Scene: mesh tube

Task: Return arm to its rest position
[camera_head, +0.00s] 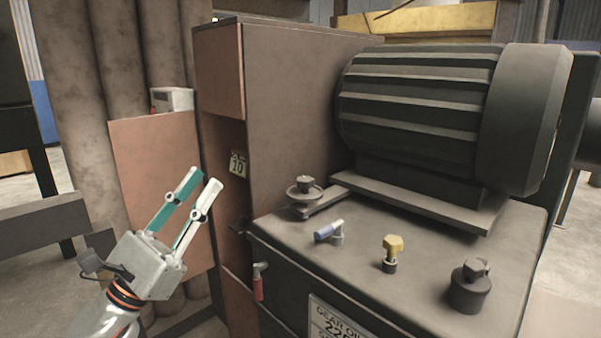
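My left gripper (205,181) is in the left half of the head view, its arm coming in from the lower left. Its two fingers, one teal and one white, point up and to the right. They stand apart with a gap between them, and I see nothing held there. The gripper appears in front of the reddish-brown panel (150,150) and left of the tall brown cabinet; it seems clear of both, though exact depth is hard to tell. My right gripper is not in view.
A dark machine housing (400,270) with a ribbed motor (420,110) fills the right side. On its top are a blue-handled valve (328,230), a yellow knob (393,245) and a black cap (469,290). A red handle (259,285) sticks out at its front. The tall cabinet (290,100) stands behind.

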